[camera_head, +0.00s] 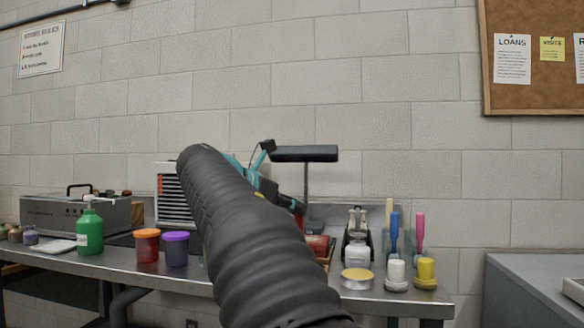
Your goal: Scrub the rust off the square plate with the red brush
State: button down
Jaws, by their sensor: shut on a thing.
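My gripper (268,170) shows only in part, as teal and black pieces past the end of my ribbed black arm sleeve. Its fingertips are mostly hidden by the sleeve and its own links. A small red piece (298,212) shows just below the gripper's dark parts. It looks like part of the red brush in the jaws, but its bristles cannot be made out. A red block-like thing (318,246) lies on the bench below, partly covered by my arm. The square plate cannot be made out; the bench behind my arm is hidden.
The metal bench (130,276) carries a green bottle (90,232), an orange-lidded jar (147,246), a purple-lidded jar (175,250) and a grey machine (75,214) at left. A yellow-topped tin (356,279), a blue-handled brush (394,233) and a pink-handled brush (419,232) crowd the right end.

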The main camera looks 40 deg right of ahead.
notch_tip(320, 180, up, 8)
jog(key=p, duration=0.1)
dwell(0.6)
jog(key=shift+s, duration=0.2)
dwell(1.0)
